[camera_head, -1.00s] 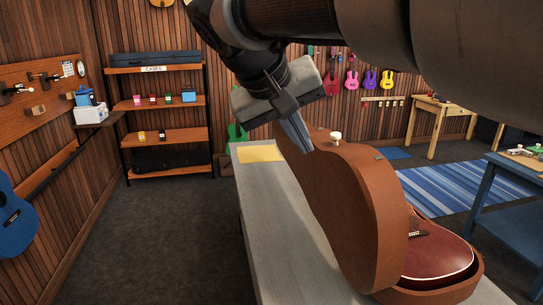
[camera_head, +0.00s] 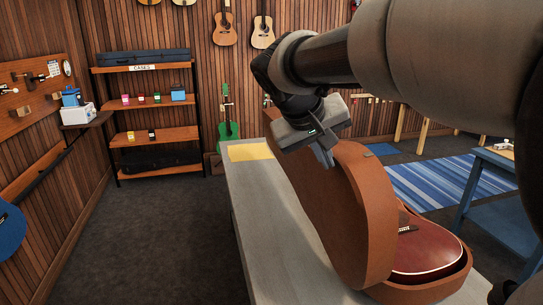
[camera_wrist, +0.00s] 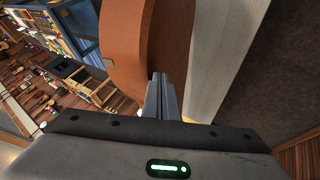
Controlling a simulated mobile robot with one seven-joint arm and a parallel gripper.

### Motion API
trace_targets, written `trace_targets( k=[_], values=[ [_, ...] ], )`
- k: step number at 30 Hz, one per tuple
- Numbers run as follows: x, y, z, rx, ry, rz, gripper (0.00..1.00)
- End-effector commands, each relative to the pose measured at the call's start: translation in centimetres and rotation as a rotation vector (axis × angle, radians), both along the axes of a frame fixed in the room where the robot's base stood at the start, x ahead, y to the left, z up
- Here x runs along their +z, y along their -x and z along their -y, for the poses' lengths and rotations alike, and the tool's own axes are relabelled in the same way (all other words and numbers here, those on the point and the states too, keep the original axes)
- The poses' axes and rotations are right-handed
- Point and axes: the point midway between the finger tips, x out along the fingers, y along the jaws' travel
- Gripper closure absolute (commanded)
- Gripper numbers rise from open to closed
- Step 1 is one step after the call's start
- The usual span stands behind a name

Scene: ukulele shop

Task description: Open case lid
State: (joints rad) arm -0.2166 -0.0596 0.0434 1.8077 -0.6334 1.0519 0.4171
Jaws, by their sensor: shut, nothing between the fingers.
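The brown case stands on the grey counter (camera_head: 262,215) with its lid (camera_head: 342,215) raised steeply, leaning toward the left. A dark red ukulele (camera_head: 428,252) lies in the case's lower shell (camera_head: 425,290). My gripper (camera_head: 326,158) is shut and empty at the far upper part of the lid, close to its edge. In the wrist view, the shut fingers (camera_wrist: 158,85) point at the lid (camera_wrist: 150,45), overlapping its edge. I cannot tell whether they touch it. My arm hides part of the room behind the case.
A yellow sheet (camera_head: 250,152) lies at the counter's far end. A shelf rack (camera_head: 155,120) and a green ukulele (camera_head: 228,130) stand beyond. A blue table (camera_head: 490,195) is at the right. The floor left of the counter is clear.

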Motion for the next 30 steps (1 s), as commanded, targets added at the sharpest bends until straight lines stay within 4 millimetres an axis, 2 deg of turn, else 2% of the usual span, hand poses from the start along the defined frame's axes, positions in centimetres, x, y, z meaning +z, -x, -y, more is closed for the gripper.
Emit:
trace_targets(
  k=[5, 8, 13, 18, 21, 25, 30],
  values=[
    [0.1, 0.0, 0.0, 0.000, -0.001, 0.000, 1.00],
    [0.6, -0.1, 0.8, -0.003, -0.021, -0.008, 1.00],
    [2.4, -0.9, 4.8, -0.010, -0.104, -0.023, 1.00],
    [3.0, -1.9, 9.4, -0.007, -0.115, -0.022, 1.00],
    [3.2, -2.3, 11.5, -0.004, -0.115, -0.023, 1.00],
    [3.2, -2.6, 12.9, -0.001, -0.113, -0.022, 1.00],
    [3.2, -2.6, 13.1, 0.001, -0.112, -0.021, 1.00]
  ],
)
